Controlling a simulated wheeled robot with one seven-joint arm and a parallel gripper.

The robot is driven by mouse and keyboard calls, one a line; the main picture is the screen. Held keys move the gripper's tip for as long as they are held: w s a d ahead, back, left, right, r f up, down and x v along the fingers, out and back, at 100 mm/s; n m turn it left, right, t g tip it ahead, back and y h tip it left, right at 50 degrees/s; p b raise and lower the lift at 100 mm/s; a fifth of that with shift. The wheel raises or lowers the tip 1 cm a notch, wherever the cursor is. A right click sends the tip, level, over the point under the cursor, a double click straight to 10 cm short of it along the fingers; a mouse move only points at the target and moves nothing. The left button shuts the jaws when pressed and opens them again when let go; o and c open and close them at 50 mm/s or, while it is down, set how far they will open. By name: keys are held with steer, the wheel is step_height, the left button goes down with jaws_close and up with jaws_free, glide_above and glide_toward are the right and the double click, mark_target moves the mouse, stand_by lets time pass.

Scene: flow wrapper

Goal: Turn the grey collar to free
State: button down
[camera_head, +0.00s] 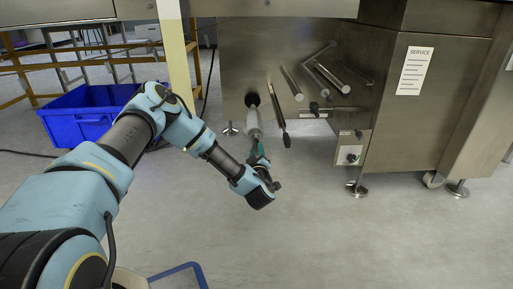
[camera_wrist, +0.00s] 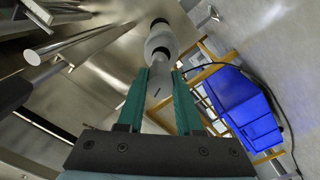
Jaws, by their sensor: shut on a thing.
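The grey collar (camera_wrist: 158,84) sits between the two teal fingers of my gripper (camera_wrist: 159,74) in the wrist view. It is a smooth grey cylinder with a small dark mark on its near side. My gripper is shut on it, one finger on each side. Beyond the fingertips a wider pale cylinder (camera_wrist: 161,40) continues in line with the collar. In the head view my gripper (camera_head: 259,151) is at the lower end of this pale cylinder (camera_head: 254,122), which comes out of a dark round opening in the steel panel. The collar is mostly hidden there by the fingers.
Steel bars (camera_head: 291,84) and a dark-handled lever (camera_head: 279,115) stick out right of the cylinder. A small box with a black knob (camera_head: 352,152) hangs farther right. A blue crate (camera_head: 88,117) stands on the floor at left.

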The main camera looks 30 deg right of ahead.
steer(key=n+p, duration=0.2)
steer(key=n, duration=0.3)
steer(key=shift+n+p, duration=0.3)
steer(key=shift+p, duration=0.1)
steer(key=n+p, duration=0.1)
steer(key=n, duration=0.4)
steer(key=shift+n, duration=0.3)
steer(key=n, duration=0.5)
steer(key=shift+f+p, duration=0.1)
steer(key=shift+p, duration=0.25)
steer(key=n+b, duration=0.1)
steer(key=n, duration=0.4)
steer(key=shift+n, duration=0.4)
steer(key=c, duration=0.6)
jaws_free()
steer(key=shift+o, duration=0.2)
